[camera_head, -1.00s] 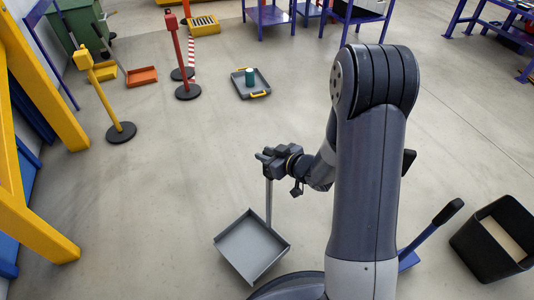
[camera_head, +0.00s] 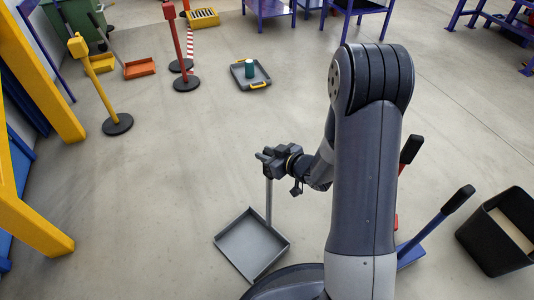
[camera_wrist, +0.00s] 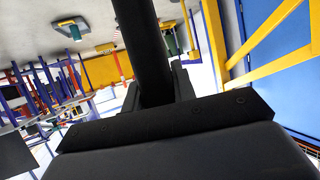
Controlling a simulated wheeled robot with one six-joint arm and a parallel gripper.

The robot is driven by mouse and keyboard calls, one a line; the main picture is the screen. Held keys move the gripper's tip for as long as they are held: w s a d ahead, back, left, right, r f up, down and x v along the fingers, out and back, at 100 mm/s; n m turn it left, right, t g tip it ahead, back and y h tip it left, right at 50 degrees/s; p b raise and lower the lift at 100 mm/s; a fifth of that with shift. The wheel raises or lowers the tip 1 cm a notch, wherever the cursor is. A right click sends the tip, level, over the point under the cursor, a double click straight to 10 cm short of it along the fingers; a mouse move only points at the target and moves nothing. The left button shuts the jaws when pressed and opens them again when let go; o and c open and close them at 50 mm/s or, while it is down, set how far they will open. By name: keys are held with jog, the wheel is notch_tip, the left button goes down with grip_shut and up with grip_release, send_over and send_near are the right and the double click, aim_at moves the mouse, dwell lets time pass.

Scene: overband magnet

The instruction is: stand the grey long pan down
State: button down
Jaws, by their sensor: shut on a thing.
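The grey long pan (camera_head: 252,244) is a square, shallow grey tray with an upright grey handle (camera_head: 269,203). It shows low in the middle of the head view, left of my arm. My gripper (camera_head: 268,157) is shut on the top of the handle. In the wrist view a dark handle (camera_wrist: 146,50) runs up from between the jaws of my gripper (camera_wrist: 155,88). The pan hangs below the gripper; whether its underside touches the floor I cannot tell.
A black bin (camera_head: 500,232) stands at the right, beside a blue pan with a black-gripped handle (camera_head: 436,222). A yellow post (camera_head: 95,85) and a red post (camera_head: 179,45) stand on black bases at the left. A grey tray (camera_head: 247,85) holds a green can. Mid-floor is clear.

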jog(key=c, duration=1.1)
grip_release()
jog(key=shift+p+v, duration=1.65)
jog(key=shift+v, duration=3.8)
jog(key=shift+f, duration=0.1)
jog(key=b+x, duration=0.3)
jog(key=x, duration=0.7)
jog(key=shift+w+a+f, duration=0.1)
jog(key=shift+a+f, duration=0.1)
jog(key=shift+w+r+p, duration=0.2)
jog(key=shift+r+p, duration=0.6)
jog(key=shift+r, duration=0.4)
jog(key=shift+r+p, duration=0.85)
jog(key=shift+r, duration=0.15)
